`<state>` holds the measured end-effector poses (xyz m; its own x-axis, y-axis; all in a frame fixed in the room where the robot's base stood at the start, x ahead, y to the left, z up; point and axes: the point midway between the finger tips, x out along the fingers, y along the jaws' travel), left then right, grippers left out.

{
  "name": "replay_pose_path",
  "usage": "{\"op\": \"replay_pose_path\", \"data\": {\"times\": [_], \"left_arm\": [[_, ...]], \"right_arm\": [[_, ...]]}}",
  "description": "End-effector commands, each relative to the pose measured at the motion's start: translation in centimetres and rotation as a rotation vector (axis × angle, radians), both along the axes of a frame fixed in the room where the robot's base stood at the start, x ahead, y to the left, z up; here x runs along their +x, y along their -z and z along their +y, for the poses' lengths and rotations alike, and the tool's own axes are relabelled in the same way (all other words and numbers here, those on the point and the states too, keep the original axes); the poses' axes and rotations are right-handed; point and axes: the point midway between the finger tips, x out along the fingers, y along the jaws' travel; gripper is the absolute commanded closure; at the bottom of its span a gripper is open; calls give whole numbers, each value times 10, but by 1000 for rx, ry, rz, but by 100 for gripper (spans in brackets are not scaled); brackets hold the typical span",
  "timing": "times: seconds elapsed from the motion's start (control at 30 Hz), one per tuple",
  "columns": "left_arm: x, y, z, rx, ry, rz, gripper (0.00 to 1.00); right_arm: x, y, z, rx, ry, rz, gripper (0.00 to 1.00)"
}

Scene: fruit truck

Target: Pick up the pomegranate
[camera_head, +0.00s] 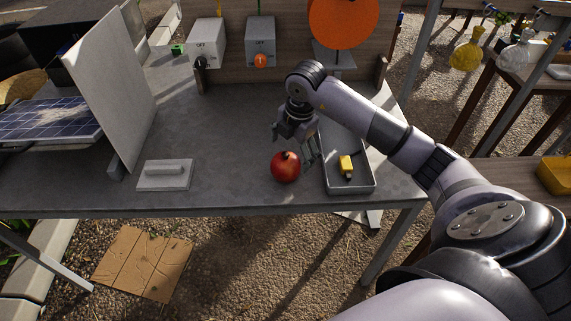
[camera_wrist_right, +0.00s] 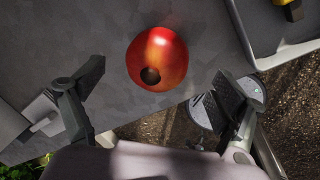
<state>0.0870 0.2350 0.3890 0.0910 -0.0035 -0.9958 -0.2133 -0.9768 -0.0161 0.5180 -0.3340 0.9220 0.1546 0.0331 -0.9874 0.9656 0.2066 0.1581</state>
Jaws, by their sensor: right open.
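The pomegranate (camera_head: 285,167) is round and red and sits on the grey table near its front edge, just left of the metal tray. In the right wrist view the pomegranate (camera_wrist_right: 157,59) lies ahead of the fingers, near the middle, with its dark crown facing the camera. My right gripper (camera_head: 296,140) is above and behind the pomegranate in the head view, apart from it. In the right wrist view its two fingers (camera_wrist_right: 158,88) are spread wide with nothing between them. My left gripper is not in view.
A metal tray (camera_head: 329,183) holding a small yellow object (camera_head: 346,166) stands right of the pomegranate. A grey block with a handle (camera_head: 165,174) lies to the left. Two grey boxes (camera_head: 207,41) stand at the back. The table between is clear.

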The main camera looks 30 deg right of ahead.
Motion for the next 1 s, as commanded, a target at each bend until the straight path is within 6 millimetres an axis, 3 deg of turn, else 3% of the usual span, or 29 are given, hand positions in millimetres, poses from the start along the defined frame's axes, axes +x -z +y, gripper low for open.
{"op": "replay_pose_path", "data": {"times": [0.27, 0.6, 0.87, 1.0], "left_arm": [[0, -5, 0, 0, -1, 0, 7], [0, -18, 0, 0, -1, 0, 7], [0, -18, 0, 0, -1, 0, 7], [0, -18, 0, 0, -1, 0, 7]], "right_arm": [[3, 22, 2, 1, -1, 1, 10], [10, 66, 7, 2, -1, 1, 10], [11, 70, 7, 0, -2, -1, 10], [11, 69, 7, 0, -2, -1, 18]]}}
